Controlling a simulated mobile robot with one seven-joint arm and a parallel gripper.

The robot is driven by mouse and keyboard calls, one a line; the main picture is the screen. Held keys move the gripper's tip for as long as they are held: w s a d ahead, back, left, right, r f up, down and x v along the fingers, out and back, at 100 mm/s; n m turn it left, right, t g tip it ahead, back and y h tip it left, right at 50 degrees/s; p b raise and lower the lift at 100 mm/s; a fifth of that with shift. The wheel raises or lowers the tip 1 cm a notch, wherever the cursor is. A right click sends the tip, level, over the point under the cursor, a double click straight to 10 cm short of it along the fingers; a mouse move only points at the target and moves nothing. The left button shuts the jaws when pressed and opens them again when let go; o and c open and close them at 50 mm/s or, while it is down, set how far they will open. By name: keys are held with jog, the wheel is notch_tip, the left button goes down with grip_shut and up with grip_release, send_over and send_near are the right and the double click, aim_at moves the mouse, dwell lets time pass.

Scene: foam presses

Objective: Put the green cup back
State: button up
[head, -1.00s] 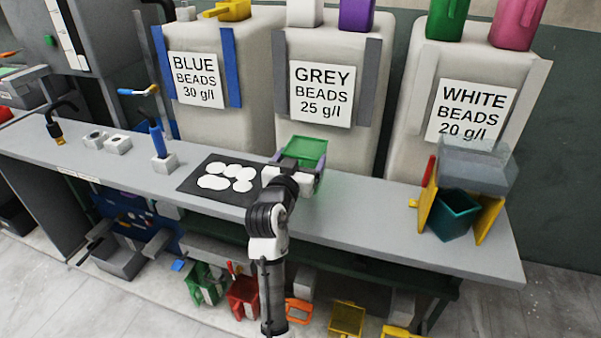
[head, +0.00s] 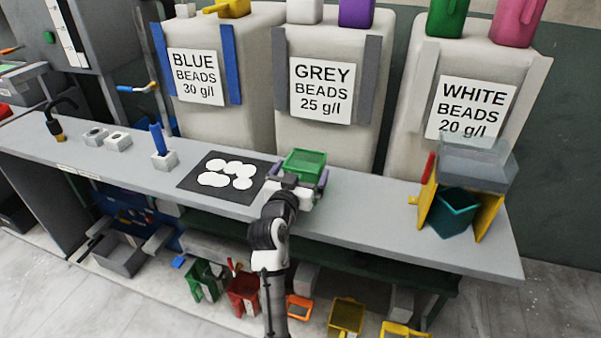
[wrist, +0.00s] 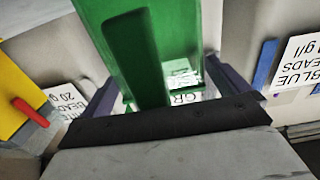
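The green cup (head: 304,161) is at the back of the bench, in front of the grey-beads container, with its open top facing up. My gripper (head: 297,183) has its purple fingers on either side of the cup. In the wrist view the green cup (wrist: 185,30) fills the upper middle, its dark green handle towards the camera. The gripper (wrist: 165,95) appears shut on the cup's sides; the finger contact is partly hidden. Whether the cup's base touches anything below is hidden.
A black mat (head: 189,184) with white discs lies left of the gripper. A yellow stand (head: 487,222) with a teal cup (head: 454,212) is at the right. The bench (head: 370,217) between is clear. Bead containers (head: 325,140) line the back. Coloured frames lie below.

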jog(key=shift+r, duration=0.15)
jog(key=b+v, duration=0.3)
jog(key=v, duration=0.9)
jog(key=shift+r, duration=0.1)
